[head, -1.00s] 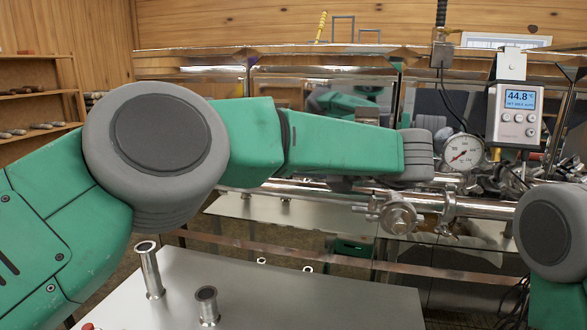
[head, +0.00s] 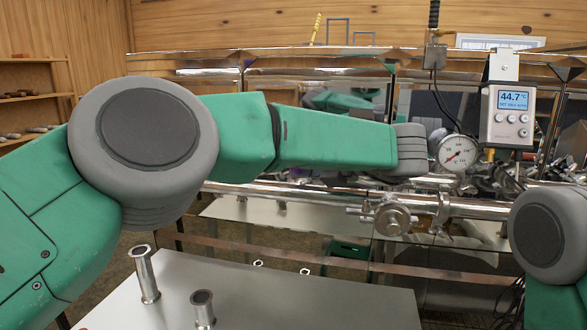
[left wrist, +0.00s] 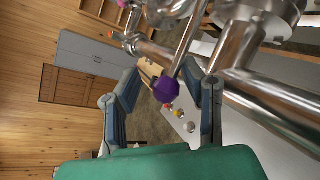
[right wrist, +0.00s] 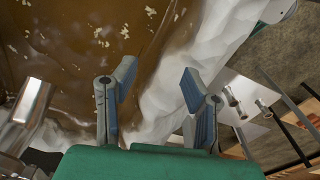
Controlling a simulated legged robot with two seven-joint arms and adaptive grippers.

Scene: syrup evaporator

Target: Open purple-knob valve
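The purple knob (left wrist: 167,90) shows in the left wrist view at the end of a metal lever that runs up toward the steel pipework. My left gripper (left wrist: 172,82) is open, with one finger on each side of the knob; I cannot tell whether either touches it. In the head view my left forearm hides the purple knob and the left gripper. My right gripper (right wrist: 152,84) is open and empty in the right wrist view, with brown liquid and whitish foam beyond it.
A steel pipe (head: 300,195) with a round fitting (head: 392,220) crosses the head view. A dial gauge (head: 457,153) and a digital temperature display (head: 512,116) stand at the right. A metal table (head: 300,300) with two short pipe pieces is in front.

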